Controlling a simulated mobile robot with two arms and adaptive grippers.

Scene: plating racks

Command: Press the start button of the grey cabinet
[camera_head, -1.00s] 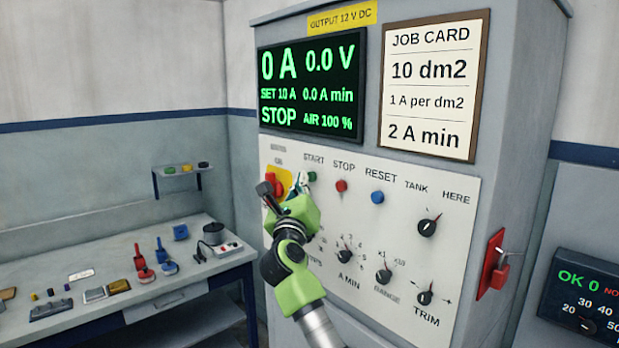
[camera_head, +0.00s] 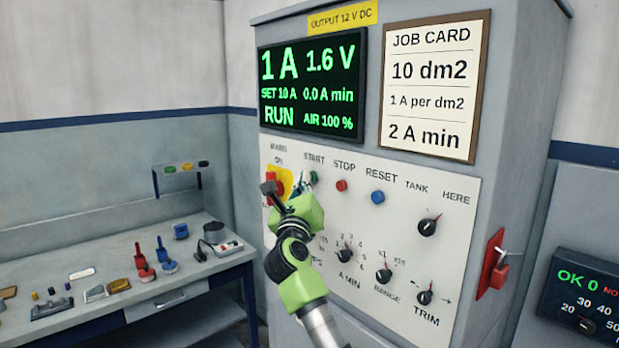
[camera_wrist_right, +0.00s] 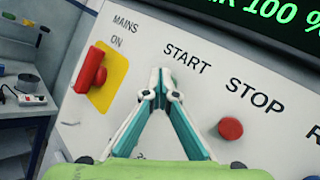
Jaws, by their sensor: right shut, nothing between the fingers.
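The grey cabinet (camera_head: 530,110) faces me with a pale control panel (camera_head: 390,270). Its green start button (camera_head: 313,177) shows partly under the START label, beside my fingertips. My right gripper (camera_head: 303,180) is shut and empty, with its tips at the start button. In the right wrist view the fingers (camera_wrist_right: 161,76) meet in a point below the START label and mostly hide the button. Whether they touch it cannot be told. The display (camera_head: 311,82) reads RUN, 1 A, 1.6 V. My left gripper is not in view.
The red stop button (camera_head: 342,185) and blue reset button (camera_head: 377,196) lie right of the start button. The red mains switch (camera_head: 270,182) on its yellow plate is close on the left. A workbench (camera_head: 150,290) with tools stands at the left.

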